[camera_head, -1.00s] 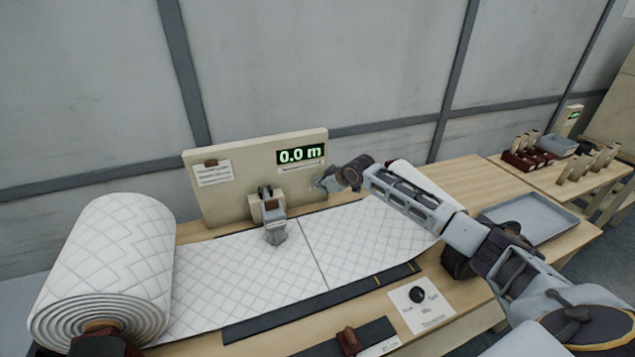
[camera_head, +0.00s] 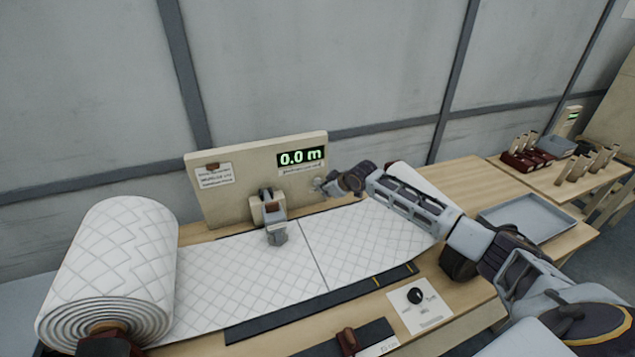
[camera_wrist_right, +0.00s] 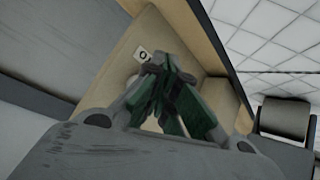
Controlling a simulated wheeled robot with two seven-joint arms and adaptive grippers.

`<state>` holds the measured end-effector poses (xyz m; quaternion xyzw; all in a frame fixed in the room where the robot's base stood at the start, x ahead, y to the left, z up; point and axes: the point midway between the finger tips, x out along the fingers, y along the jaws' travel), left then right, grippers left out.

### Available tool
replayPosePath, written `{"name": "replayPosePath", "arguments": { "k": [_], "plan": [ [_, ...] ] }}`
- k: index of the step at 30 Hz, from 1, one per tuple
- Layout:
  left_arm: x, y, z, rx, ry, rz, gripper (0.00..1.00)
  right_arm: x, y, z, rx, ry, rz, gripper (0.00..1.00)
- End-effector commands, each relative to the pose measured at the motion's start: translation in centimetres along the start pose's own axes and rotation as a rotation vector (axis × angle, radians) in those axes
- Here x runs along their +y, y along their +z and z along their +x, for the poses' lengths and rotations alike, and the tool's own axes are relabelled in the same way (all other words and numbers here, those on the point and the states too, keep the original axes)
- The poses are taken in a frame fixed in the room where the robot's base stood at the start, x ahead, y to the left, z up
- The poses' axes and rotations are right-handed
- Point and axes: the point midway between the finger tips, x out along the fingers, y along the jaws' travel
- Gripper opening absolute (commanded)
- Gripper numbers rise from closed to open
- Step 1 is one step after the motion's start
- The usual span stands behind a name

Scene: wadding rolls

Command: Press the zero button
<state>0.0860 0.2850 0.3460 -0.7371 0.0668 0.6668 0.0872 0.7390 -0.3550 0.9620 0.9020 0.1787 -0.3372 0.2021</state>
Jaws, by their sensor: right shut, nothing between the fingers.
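The beige panel (camera_head: 240,200) stands upright behind the table. Its lit display (camera_head: 301,157) reads 0.0 m. My right gripper (camera_head: 320,185) is shut and empty, its tips at the panel's lower right, below the display. My left gripper is not in view.
White quilted wadding (camera_head: 235,280) runs from a large roll (camera_head: 115,265) across the table, under a measuring wheel unit (camera_head: 273,215). A card with a black knob (camera_head: 416,296) lies in front. A grey tray (camera_head: 530,216) is at right.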

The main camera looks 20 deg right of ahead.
Motion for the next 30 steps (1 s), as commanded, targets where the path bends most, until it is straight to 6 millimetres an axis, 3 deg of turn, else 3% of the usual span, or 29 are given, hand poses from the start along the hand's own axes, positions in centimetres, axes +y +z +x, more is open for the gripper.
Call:
{"name": "replayPosePath", "arguments": {
  "k": [13, 30],
  "plan": [
    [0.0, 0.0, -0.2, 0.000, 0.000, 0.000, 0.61, -0.1, 0.1, -0.2, -0.001, 0.000, -0.001, 0.00],
    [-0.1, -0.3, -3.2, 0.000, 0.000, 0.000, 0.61, -1.7, 1.7, -2.5, -0.001, 0.000, -0.001, 0.00]
  ]
}}
